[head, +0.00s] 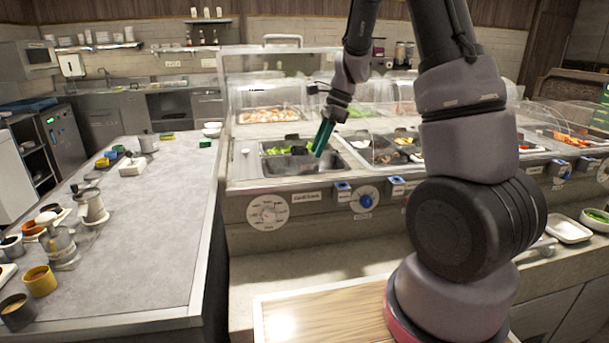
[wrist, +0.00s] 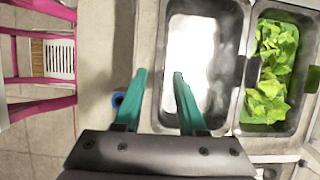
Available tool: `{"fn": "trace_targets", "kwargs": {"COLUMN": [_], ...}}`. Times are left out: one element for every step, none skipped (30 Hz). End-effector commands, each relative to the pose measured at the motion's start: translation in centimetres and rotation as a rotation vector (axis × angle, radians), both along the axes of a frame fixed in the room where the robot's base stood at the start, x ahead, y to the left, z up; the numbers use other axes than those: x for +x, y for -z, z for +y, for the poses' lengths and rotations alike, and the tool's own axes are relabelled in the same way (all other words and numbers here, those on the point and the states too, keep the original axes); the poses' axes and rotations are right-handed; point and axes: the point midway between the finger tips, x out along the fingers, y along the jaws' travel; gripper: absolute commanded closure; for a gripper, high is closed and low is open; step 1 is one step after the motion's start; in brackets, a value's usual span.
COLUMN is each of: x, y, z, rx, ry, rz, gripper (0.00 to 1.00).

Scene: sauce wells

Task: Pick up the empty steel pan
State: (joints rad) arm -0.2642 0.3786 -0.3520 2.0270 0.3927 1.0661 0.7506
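The empty steel pan (wrist: 205,60) fills the middle of the wrist view, with a bright shine on its bare floor. In the head view the pan (head: 285,166) sits in the counter, in front of the lettuce. My gripper (wrist: 159,74) has two green fingers spread apart with nothing between them. In the wrist view the right finger overlaps the pan's inside and the left finger lies outside its left rim, so they appear either side of that wall. In the head view my gripper (head: 318,153) points down at the pan's right part. Its exact height over the rim is unclear.
A pan of lettuce (wrist: 275,65) adjoins the empty pan. More food wells (head: 400,145) lie to the right under clear covers. A blue knob (head: 366,201) is on the counter front. A grey worktable (head: 150,215) with jars stands left, and a wooden board (head: 325,315) lies in front.

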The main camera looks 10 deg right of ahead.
Motion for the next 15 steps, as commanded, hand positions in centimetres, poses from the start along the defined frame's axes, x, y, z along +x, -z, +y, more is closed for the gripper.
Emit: {"fn": "trace_targets", "kwargs": {"x": [0.0, 0.0, 0.1, 0.2, 0.2, 0.4, 0.5, 0.5, 0.5, 0.6, 0.6, 0.6, 0.6, 0.6, 0.6], "y": [0.3, 0.5, 0.9, 1.3, 1.7, 2.3, 2.8, 3.2, 3.7, 4.0, 4.3, 4.6, 4.8, 4.9, 5.0], "z": [0.1, 0.2, 0.3, 0.5, 0.6, 0.8, 1.0, 1.2, 1.4, 1.5, 1.6, 1.8, 1.8, 1.9, 1.9], "rx": [0.000, -0.001, -0.001, 0.000, -0.001, -0.002, -0.001, -0.001, -0.001, 0.000, -0.001, -0.001, -0.001, -0.001, -0.001], "ry": [0.000, -0.001, -0.002, -0.001, -0.001, -0.001, 0.000, 0.000, -0.001, -0.001, -0.001, -0.001, -0.001, -0.001, -0.001], "rz": [0.001, 0.001, 0.001, 0.002, 0.003, 0.003, 0.003, 0.003, 0.002, 0.002, 0.001, 0.000, 0.000, 0.000, -0.001], "gripper": [0.60, 0.60, 0.60, 0.60, 0.60, 0.60, 0.60, 0.60, 0.60, 0.60, 0.60, 0.60, 0.60, 0.60, 0.60]}}
